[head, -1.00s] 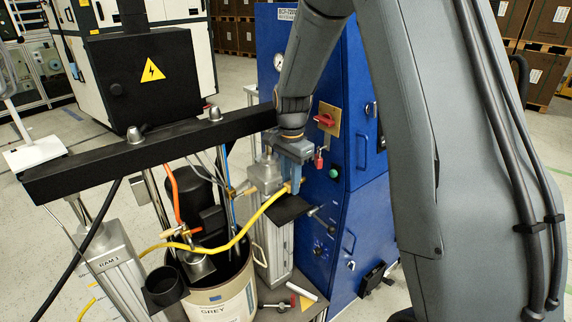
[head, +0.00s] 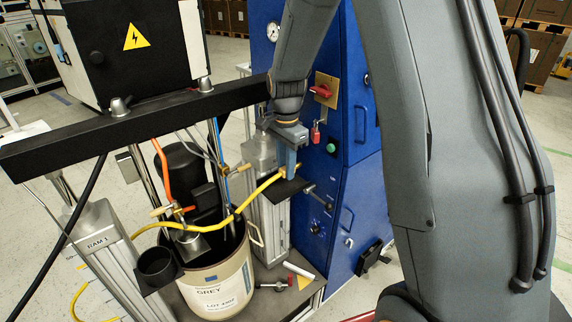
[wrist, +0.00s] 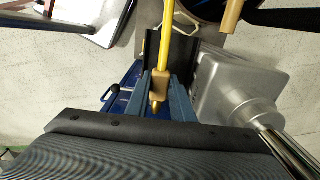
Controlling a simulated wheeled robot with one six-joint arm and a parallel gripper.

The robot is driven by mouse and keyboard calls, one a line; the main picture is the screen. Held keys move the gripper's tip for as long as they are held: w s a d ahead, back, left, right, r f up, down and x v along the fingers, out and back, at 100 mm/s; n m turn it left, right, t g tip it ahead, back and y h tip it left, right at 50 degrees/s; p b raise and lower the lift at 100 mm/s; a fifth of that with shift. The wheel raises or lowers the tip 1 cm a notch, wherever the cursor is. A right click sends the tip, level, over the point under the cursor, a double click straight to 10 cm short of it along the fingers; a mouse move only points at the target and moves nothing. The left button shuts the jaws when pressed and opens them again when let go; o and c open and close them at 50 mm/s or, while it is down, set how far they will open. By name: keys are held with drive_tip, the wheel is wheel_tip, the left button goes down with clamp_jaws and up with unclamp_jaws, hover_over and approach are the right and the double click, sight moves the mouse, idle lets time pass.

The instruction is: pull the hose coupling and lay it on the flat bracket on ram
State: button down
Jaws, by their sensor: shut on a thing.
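My gripper (head: 290,170) is shut on the brass hose coupling (wrist: 160,83) at the end of the yellow hose (head: 250,197). In the wrist view the coupling sits between the two blue-grey fingers (wrist: 162,98). The flat bracket (head: 288,190), a small black plate on the side of the silver ram, lies just below the coupling in the head view. Its dark plate (wrist: 183,50) also shows behind the hose in the wrist view. I cannot tell whether the coupling touches the plate.
The drum (head: 220,285) marked GREY stands left of the bracket with the pump inside. A black crossbeam (head: 130,130) spans above it. The blue cabinet (head: 345,200), with a red switch and padlock, stands close to the right of my gripper. Small tools lie on the base plate.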

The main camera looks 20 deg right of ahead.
sight(286, 189)
drive_tip(key=shift+f+b, duration=0.9)
drive_tip(key=shift+f, duration=1.5)
drive_tip(key=shift+a, duration=0.15)
drive_tip(key=c, duration=1.5)
unclamp_jaws()
drive_tip(key=shift+f, duration=0.1)
drive_tip(key=shift+o, duration=0.2)
drive_tip(key=shift+s, duration=0.1)
drive_tip(key=shift+s, duration=0.1)
drive_tip(key=shift+r+p, duration=3.2)
drive_tip(key=shift+r, duration=1.4)
